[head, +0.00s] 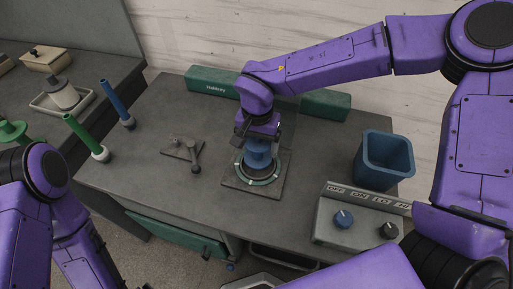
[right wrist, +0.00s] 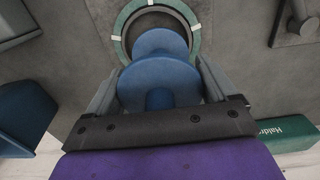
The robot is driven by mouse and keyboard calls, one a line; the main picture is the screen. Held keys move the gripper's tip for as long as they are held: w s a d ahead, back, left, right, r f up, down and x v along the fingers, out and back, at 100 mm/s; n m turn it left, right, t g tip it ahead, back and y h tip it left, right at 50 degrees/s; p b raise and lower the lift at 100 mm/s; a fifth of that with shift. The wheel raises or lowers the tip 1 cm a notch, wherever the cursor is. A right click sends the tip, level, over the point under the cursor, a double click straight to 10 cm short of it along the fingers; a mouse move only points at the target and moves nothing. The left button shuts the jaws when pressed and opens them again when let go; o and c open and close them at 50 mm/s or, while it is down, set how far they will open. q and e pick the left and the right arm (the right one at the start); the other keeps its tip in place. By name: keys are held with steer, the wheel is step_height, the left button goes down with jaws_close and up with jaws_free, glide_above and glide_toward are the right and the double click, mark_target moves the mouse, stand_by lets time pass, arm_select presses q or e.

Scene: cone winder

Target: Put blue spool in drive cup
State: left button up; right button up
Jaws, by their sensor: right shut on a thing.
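The blue spool (head: 257,154) is upright in my right gripper (head: 259,140), over the drive cup. The right wrist view shows the spool (right wrist: 160,82) between the two fingers of the gripper (right wrist: 160,90). The drive cup is a round fixture with a green ring and pale marks (head: 259,181), set on a square grey plate; the ring also shows in the right wrist view (right wrist: 118,28). The spool's lower end overlaps the ring, and I cannot tell whether it is seated. The left arm shows at the lower left, but its gripper is out of view.
A control box (head: 357,222) with two knobs and a blue bin (head: 385,160) stand on the right. A small lever fixture (head: 183,150) is left of the cup. Green (head: 86,137) and blue (head: 116,103) rods stand further left. A green bar (head: 323,104) lines the back.

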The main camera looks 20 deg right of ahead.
steer(key=shift+s+f, duration=0.15)
steer(key=shift+f, duration=0.45)
steer(key=shift+s+f, duration=0.15)
steer(key=shift+f, duration=0.4)
steer(key=shift+c, duration=1)
steer(key=shift+s+r, duration=0.1)
steer(key=shift+s, duration=0.35)
steer(key=shift+w+f, duration=0.35)
steer(key=shift+w, duration=0.1)
steer(key=o, duration=1.1)
steer(key=shift+s+r, duration=0.2)
step_height(320, 180, up, 12)
steer(key=shift+w+r, duration=0.1)
